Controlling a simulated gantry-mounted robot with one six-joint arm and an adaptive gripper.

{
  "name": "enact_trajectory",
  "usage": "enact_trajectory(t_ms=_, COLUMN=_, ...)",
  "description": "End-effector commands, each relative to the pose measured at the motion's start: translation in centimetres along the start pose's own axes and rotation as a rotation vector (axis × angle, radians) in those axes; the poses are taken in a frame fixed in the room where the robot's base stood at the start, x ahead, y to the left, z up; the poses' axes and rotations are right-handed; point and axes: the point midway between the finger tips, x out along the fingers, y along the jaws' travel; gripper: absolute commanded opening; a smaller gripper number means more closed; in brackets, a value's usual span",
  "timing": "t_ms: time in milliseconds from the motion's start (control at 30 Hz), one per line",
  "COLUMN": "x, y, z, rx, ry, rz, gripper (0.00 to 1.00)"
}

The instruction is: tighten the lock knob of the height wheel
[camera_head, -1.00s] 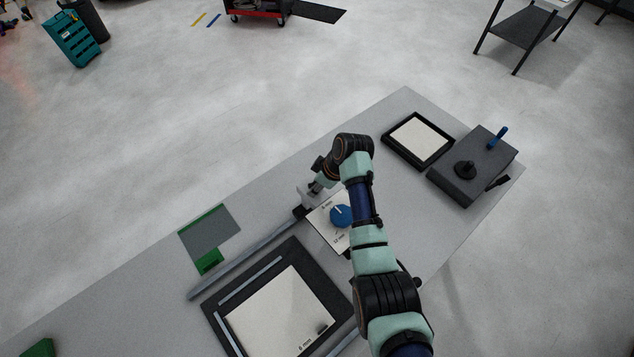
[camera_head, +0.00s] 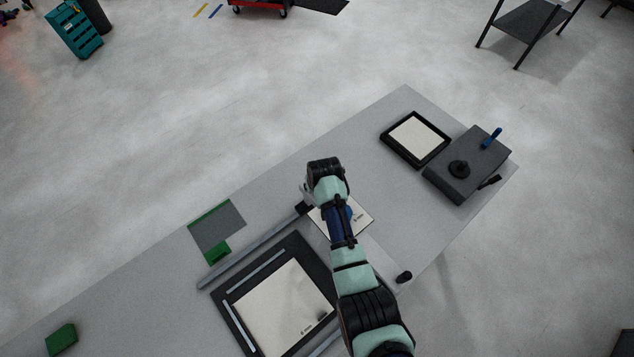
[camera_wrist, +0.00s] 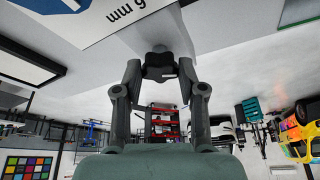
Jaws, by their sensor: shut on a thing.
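The dark lobed lock knob (camera_wrist: 158,64) sits between the two fingertips of my gripper (camera_wrist: 160,72) in the wrist view. My gripper is shut on it, with one finger at each side. The blue height wheel (camera_wrist: 48,4) shows at the top left of the wrist view, on a white dial plate (camera_wrist: 100,22) marked in mm. In the head view my arm covers most of the blue wheel (camera_head: 349,213), and part of the dial plate (camera_head: 358,220) shows to its right. My wrist hides the fingers and the gripped knob there.
A long rail (camera_head: 250,248) runs down-left from beside my wrist. A dark framed panel (camera_head: 235,325) lies below it. A green-and-grey pad (camera_head: 218,228) lies left, a framed tray (camera_head: 415,138) and a joystick box (camera_head: 470,165) right. A small black knob (camera_head: 403,277) stands near the front edge.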

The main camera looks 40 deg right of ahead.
Motion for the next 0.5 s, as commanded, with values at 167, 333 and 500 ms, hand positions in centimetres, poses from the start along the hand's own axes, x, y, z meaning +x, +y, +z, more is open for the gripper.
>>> enact_trajectory(t_ms=167, x=-0.03, y=-0.22, z=-0.07, rx=0.15, ry=0.0, rz=0.063, gripper=0.05)
enact_trajectory(t_ms=333, x=0.09, y=-0.36, z=-0.12, rx=0.299, ry=0.002, rz=0.124, gripper=0.05)
enact_trajectory(t_ms=500, x=0.22, y=-0.45, z=-0.15, rx=0.449, ry=0.002, rz=0.186, gripper=0.05)
